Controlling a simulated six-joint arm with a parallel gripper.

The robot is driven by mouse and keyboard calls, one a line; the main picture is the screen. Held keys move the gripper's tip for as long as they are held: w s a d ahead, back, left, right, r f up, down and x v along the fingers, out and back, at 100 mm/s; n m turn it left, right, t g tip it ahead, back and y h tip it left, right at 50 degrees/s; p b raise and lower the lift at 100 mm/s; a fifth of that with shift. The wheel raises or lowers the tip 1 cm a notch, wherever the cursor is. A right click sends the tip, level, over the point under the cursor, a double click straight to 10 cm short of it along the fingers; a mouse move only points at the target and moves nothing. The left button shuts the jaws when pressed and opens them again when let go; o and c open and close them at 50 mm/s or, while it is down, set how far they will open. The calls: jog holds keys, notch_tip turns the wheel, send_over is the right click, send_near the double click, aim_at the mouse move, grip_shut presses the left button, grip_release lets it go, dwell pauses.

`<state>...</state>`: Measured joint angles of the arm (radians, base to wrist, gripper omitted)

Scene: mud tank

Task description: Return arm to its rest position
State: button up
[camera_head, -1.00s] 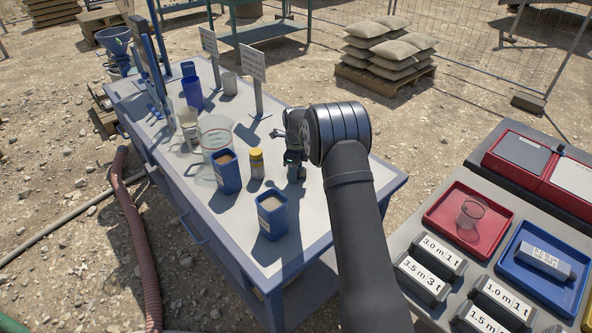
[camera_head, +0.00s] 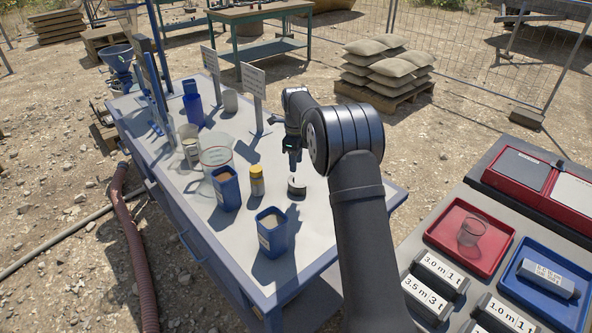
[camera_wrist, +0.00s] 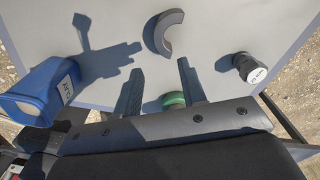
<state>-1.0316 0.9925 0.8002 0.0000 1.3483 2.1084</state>
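My gripper (camera_head: 294,166) hangs above the grey-topped blue bench (camera_head: 330,222). In the wrist view its two fingers (camera_wrist: 159,72) are spread apart with nothing seen held between them. A small dark round object with a white top (camera_head: 296,186) stands on the bench just below the gripper. My arm reaches out over the bench and is not folded in.
Near my gripper stand a yellow-capped jar (camera_head: 257,181) and blue containers (camera_head: 271,232). The wrist view shows a grey curved piece (camera_wrist: 161,31), a white-capped object (camera_wrist: 248,68) and a partly hidden green object (camera_wrist: 174,99). A red tray (camera_head: 447,237) lies at right.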

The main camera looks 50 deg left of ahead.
aim_at(296, 185)
jog(key=shift+r, duration=0.25)
jog(key=shift+f, duration=4.4)
